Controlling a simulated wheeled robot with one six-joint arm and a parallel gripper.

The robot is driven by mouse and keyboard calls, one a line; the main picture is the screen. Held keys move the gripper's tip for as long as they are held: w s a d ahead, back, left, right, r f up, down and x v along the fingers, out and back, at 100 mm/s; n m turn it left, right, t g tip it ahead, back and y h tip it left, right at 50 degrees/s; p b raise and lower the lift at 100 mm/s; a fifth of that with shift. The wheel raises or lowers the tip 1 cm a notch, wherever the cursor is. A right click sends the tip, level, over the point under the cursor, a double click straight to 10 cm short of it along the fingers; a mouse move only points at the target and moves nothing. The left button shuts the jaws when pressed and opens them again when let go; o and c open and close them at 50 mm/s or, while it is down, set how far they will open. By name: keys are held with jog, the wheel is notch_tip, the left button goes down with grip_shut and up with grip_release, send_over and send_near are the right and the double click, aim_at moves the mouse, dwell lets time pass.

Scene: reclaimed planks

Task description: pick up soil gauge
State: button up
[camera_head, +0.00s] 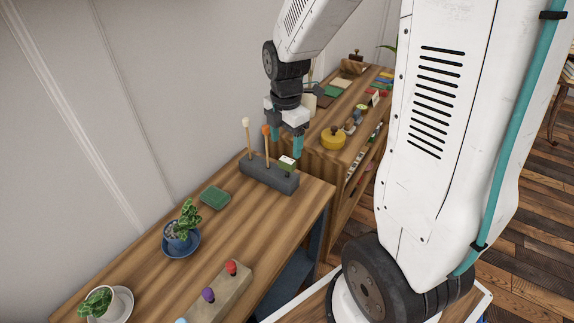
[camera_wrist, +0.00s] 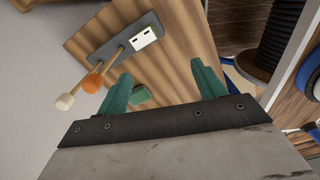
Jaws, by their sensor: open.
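The soil gauge, which I take to be the small green piece with a white face (camera_head: 287,163), stands at the right end of a dark grey rack (camera_head: 262,176). In the wrist view the gauge's white face (camera_wrist: 146,37) shows on the rack (camera_wrist: 110,52), beyond my fingertips. My gripper (camera_head: 287,150) is open, with teal fingers pointing down just above the gauge in the head view. In the wrist view my gripper (camera_wrist: 160,72) has its fingers apart, and nothing is held. The gauge's lower part is hidden in the rack.
Sticks with a white tip (camera_head: 246,122) and an orange tip (camera_head: 266,130) rise from the rack, left of my gripper. A green pad (camera_head: 214,197), a potted plant (camera_head: 182,230) and a block with coloured knobs (camera_head: 222,293) stand nearer. A cluttered shelf (camera_head: 310,155) lies behind.

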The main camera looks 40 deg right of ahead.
aim_at(287, 160)
jog(key=f+n, duration=0.1)
jog(key=w+d+f+n, duration=0.1)
jog(key=f, duration=0.1)
jog(key=w+d+f+n, duration=0.1)
jog(key=shift+f, duration=0.25)
jog(key=f, duration=0.8)
jog(key=shift+w+d, duration=0.15)
jog(key=shift+w, duration=0.25)
jog(key=c, duration=1.1)
